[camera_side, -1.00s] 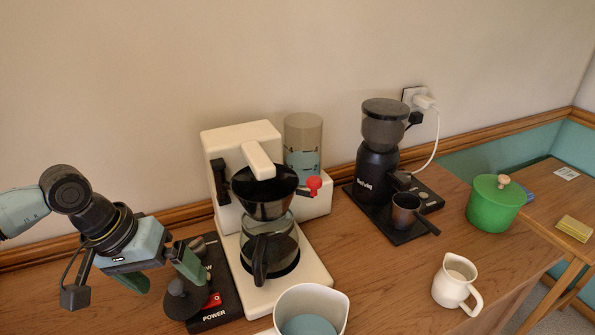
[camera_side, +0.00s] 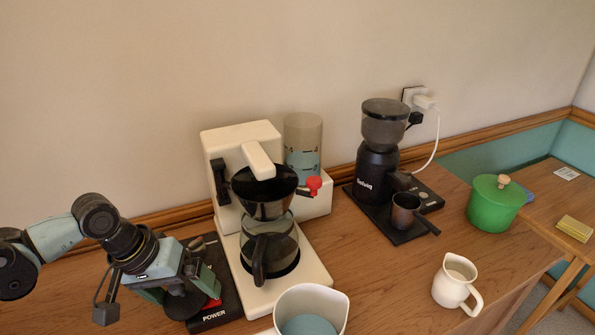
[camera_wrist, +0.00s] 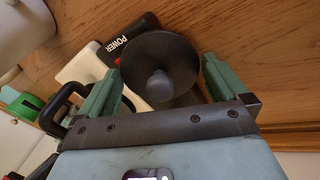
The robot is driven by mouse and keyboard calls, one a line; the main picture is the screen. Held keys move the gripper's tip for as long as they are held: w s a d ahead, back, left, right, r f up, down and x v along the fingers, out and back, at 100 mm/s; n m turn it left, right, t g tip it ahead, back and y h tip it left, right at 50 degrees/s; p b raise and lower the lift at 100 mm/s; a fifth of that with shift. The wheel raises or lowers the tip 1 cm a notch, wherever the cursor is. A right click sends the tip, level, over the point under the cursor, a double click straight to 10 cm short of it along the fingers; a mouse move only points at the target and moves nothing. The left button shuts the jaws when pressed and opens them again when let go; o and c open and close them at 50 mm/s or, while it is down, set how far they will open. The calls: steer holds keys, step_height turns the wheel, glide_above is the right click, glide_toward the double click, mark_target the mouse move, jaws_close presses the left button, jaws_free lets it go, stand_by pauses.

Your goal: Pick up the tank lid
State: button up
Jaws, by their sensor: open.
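The tank lid, a dark round disc with a knob on top, shows in the side view (camera_side: 184,309) low at the left, by the black POWER base. It also shows in the wrist view (camera_wrist: 180,58), with its knob toward the camera. My gripper (camera_side: 182,286) is open just above the lid. In the wrist view my gripper (camera_wrist: 163,82) has one green finger on each side of the lid, with the knob between them. Nothing is held. I cannot tell whether the fingers touch the lid, which they partly hide in the side view.
The black POWER base (camera_side: 223,301) and white coffee maker (camera_side: 305,269) with its glass carafe (camera_side: 276,253) stand just right of my gripper. A white cup (camera_side: 338,308) is in front. The grinder (camera_side: 375,175), white pitcher (camera_side: 446,291) and green pot (camera_side: 493,210) are farther right.

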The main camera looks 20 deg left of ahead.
steer(key=c, duration=0.8)
steer(key=shift+r, duration=0.15)
steer(key=shift+r, duration=0.45)
step_height(320, 180, up, 3)
steer(key=shift+r, duration=0.1)
steer(key=s+d+r, duration=0.6)
steer(key=s+d, duration=0.1)
steer(key=s, duration=0.2)
steer(key=g+y, duration=0.3)
glide_above(192, 288)
steer(key=f, duration=0.4)
steer(key=shift+s+a+f, duration=0.1)
steer(key=shift+s+a, duration=0.25)
steer(key=shift+s, duration=0.05)
steer(key=shift+f, duration=2.1)
